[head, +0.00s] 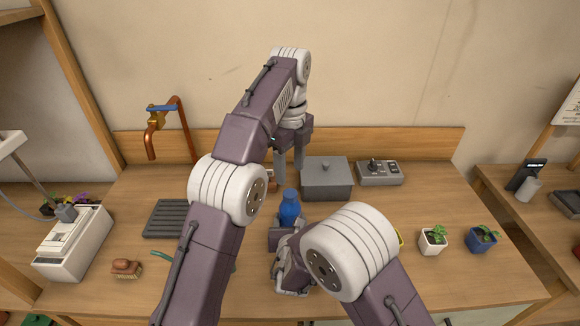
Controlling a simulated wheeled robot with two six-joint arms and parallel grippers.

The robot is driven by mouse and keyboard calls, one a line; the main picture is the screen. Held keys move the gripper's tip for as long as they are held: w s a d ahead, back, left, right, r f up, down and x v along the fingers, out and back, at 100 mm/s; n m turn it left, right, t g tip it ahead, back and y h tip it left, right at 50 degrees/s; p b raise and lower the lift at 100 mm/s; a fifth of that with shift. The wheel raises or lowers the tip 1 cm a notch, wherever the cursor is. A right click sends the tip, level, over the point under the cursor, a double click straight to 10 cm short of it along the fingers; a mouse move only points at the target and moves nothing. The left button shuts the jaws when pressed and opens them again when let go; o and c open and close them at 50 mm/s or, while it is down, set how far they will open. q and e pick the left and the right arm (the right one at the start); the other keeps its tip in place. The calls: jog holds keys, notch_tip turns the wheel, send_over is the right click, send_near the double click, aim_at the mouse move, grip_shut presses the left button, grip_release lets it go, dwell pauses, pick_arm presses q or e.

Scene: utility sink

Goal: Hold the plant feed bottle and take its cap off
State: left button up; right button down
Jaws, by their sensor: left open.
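The blue bottle (289,211) stands upright near the middle of the bench. Its narrow top is a darker blue; the picture is too small to tell cap from neck. My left gripper (289,168) points down with its two fingers apart and nothing between them. In the picture it appears just above and behind the bottle top. My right gripper (282,240) is low at the bottle's near side, mostly covered by its own arm. The bottle's lower part is hidden there, so I cannot tell whether the fingers grip it.
A grey box (327,180) and a control panel (380,172) stand behind right. A dark slatted rack (168,219) lies left, near a brush (127,268) and copper tap (153,135). Potted plants (433,240) stand right.

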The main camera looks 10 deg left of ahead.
aim_at(290, 193)
pick_arm(q)
jog(key=m, duration=0.5)
jog(key=shift+f, duration=4)
grip_shut()
